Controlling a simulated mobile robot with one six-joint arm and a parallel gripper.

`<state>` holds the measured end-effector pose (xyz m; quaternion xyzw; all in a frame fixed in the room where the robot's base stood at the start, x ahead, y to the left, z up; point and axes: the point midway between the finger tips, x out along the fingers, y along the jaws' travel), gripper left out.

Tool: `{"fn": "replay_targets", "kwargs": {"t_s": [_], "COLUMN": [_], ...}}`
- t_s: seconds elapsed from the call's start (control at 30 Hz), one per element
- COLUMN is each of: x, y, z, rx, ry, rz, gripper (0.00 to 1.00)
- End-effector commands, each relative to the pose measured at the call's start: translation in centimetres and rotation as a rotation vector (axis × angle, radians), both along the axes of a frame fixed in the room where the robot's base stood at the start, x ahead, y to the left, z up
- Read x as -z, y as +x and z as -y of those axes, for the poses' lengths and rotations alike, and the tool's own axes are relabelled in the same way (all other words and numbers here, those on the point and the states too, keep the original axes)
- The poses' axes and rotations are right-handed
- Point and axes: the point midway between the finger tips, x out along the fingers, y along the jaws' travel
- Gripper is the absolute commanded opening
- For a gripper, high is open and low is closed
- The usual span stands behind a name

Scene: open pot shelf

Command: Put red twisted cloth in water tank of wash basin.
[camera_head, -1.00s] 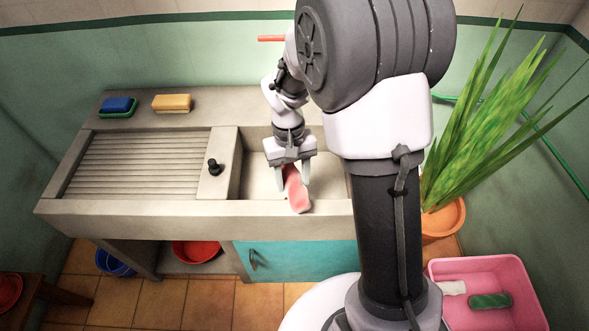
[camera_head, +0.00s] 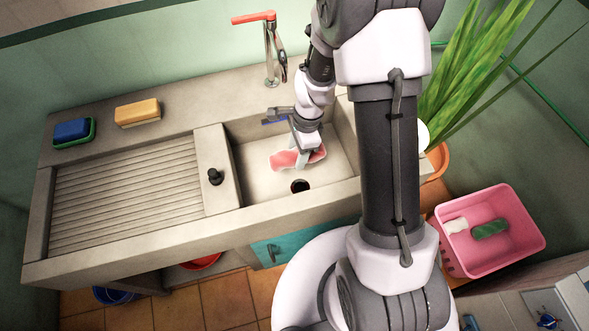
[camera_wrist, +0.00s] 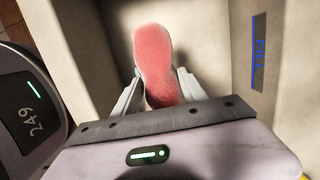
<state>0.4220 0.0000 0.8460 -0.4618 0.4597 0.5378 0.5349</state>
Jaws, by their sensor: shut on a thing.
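The red twisted cloth (camera_head: 290,159) is pinkish red and narrow in the middle. My gripper (camera_head: 308,150) is shut on it, inside the water tank (camera_head: 255,185) of the wash basin, over the tank's floor. I cannot tell whether the cloth touches the floor. In the wrist view the cloth (camera_wrist: 157,65) stands out between the two fingers of my gripper (camera_wrist: 163,90), with the tank's pale walls around it. A dark round drain hole (camera_head: 299,186) shows in the tank floor near its front side.
The ribbed washboard (camera_head: 130,195) lies left of the tank, with a black knob (camera_head: 215,176) between them. A tap with a red handle (camera_head: 254,17) stands behind. A pink tub (camera_head: 492,230) is right.

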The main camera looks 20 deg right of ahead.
Motion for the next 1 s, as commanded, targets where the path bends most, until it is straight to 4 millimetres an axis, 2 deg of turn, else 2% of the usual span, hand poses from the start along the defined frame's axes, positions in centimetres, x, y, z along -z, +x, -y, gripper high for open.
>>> {"fn": "replay_targets", "kwargs": {"t_s": [0.2, 0.43, 0.5, 0.8, 0.83, 0.93, 1.0], "x": [5.0, 9.7, 10.2, 10.2, 10.2, 10.1, 10.1], "y": [0.0, 0.0, 0.0, 0.0, 0.0, 0.0, 0.0], "z": [0.0, 0.0, 0.0, 0.0, 0.0, 0.0, 0.0], "rx": [0.009, 0.008, 0.006, 0.005, 0.005, 0.005, 0.005], "ry": [0.0, 0.0, 0.0, 0.0, 0.0, 0.0, 0.0], "rz": [-0.002, -0.002, -0.001, 0.0, 0.0, 0.0, 0.0], "gripper": [0.0, 0.0, 0.0, 0.0, 0.52, 0.71, 0.71]}}
